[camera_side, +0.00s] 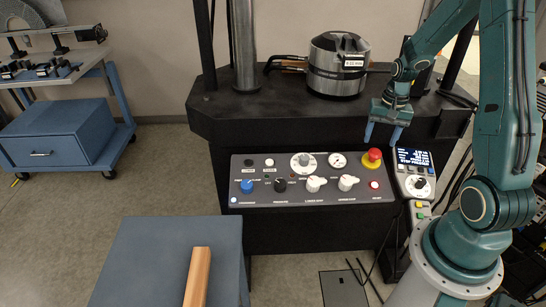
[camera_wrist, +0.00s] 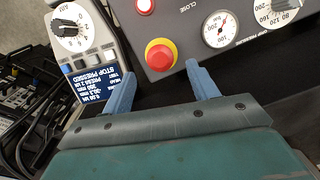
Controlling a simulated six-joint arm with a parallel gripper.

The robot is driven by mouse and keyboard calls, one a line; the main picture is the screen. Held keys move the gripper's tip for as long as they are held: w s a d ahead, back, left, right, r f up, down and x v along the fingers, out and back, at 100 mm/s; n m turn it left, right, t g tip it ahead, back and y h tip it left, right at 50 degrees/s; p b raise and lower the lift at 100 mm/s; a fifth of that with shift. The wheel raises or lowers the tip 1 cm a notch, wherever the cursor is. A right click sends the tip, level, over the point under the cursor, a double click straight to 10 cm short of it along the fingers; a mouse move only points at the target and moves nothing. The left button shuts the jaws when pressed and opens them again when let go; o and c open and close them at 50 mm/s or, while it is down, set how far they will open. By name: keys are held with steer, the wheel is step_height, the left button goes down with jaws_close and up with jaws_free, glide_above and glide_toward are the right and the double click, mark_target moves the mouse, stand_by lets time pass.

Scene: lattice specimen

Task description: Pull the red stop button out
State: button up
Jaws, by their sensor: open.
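The red stop button (camera_side: 374,154) is a mushroom head on a yellow base at the upper right of the grey control panel (camera_side: 262,190). In the wrist view the red button (camera_wrist: 160,55) lies beyond my fingertips, between their lines and nearer the right finger. My gripper (camera_side: 382,137) is open and empty just above the panel's upper right edge, close to the button and apart from it. Its two blue fingers also show in the wrist view (camera_wrist: 160,86). The handheld display (camera_wrist: 98,90) reads "STOP PRESSED".
A pendant with a screen and dial (camera_side: 415,172) stands right beside the panel. Knobs, a gauge (camera_side: 338,160) and a red lamp (camera_side: 374,185) sit near the button. A metal cylinder (camera_side: 339,65) stands on the black bench behind. A wood bar (camera_side: 197,278) lies on a blue-grey table in front.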

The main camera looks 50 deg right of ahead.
mark_target(379, 152)
step_height(379, 152, up, 10)
steer(key=shift+s, duration=0.25)
steer(key=shift+d+f, duration=0.1)
steer(key=shift+f, duration=0.05)
stand_by(1.4)
